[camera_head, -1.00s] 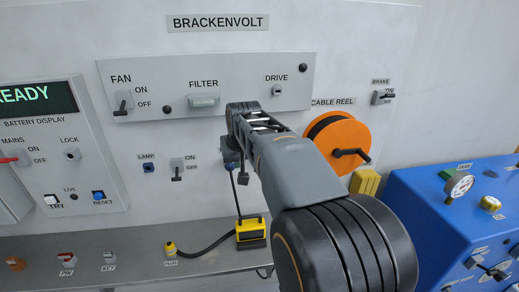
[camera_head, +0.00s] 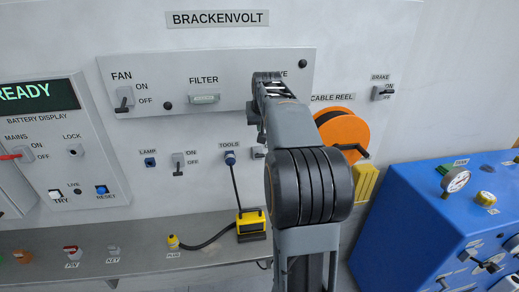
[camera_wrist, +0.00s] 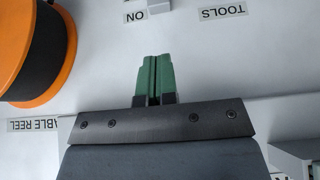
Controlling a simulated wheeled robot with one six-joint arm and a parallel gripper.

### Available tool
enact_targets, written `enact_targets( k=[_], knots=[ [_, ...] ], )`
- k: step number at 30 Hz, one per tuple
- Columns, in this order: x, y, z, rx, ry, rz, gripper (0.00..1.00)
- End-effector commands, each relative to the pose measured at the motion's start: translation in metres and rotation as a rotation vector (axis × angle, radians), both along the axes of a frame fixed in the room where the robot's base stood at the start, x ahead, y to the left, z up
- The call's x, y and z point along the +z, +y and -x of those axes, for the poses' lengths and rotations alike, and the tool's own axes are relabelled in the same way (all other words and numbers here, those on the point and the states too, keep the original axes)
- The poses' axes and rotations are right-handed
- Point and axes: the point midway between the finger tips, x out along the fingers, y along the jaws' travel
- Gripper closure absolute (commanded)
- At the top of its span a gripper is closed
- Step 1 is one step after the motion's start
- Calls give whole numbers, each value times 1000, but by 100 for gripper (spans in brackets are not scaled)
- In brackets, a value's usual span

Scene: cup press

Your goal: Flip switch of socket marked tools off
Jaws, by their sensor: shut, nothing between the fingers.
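In the wrist view, turned upside down, the TOOLS label (camera_wrist: 222,11) and an ON label (camera_wrist: 148,14) show near the top edge. My gripper (camera_wrist: 154,58) has its green fingers together and empty, just short of the ON label in that picture. In the head view its fingers are hidden by my arm.
The LAMP switch (camera_head: 178,164) is left of the TOOLS socket. An orange cable reel (camera_head: 345,132) with a dark crank sits close on the right. A panel with FAN, FILTER and DRIVE is above. A yellow device (camera_head: 251,226) stands on the shelf below.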

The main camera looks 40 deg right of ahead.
Motion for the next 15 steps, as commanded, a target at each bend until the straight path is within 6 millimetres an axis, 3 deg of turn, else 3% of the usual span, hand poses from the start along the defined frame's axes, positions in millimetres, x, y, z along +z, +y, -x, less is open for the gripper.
enact_targets(
  k=[15],
  knots=[
    [-79,-19,-40,1,3,-2,100]
  ],
)
